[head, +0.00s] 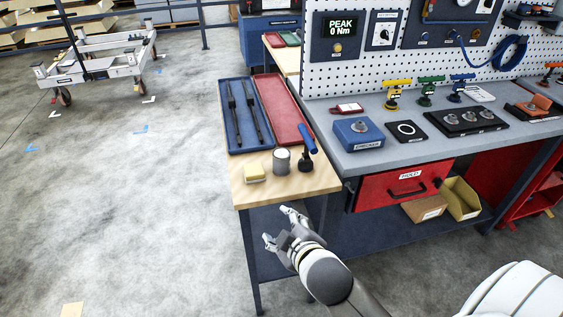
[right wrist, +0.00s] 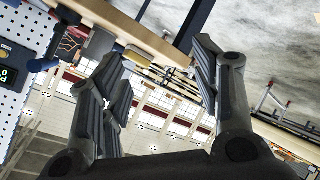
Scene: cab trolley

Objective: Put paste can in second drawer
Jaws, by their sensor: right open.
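A small grey can with a pale top (head: 282,160), likely the paste can, stands upright on the wooden end of the bench, between a yellow block (head: 254,174) and a blue-handled tool (head: 308,142). My right gripper (head: 279,226) is open and empty, in front of the wooden edge and apart from the can. In the right wrist view its spread fingers (right wrist: 160,58) frame the bench edge and the yellow block (right wrist: 138,57). A red drawer front marked HOLD (head: 380,192) sits under the grey worktop and looks shut. I cannot tell which drawer is second. My left gripper is not in view.
A blue tray (head: 226,120) with two dark rods and a red tray (head: 284,108) lie behind the can. The grey worktop (head: 365,98) holds fixtures and tools. Cardboard and yellow bins (head: 461,198) stand below the drawer. The floor at left is clear near the bench.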

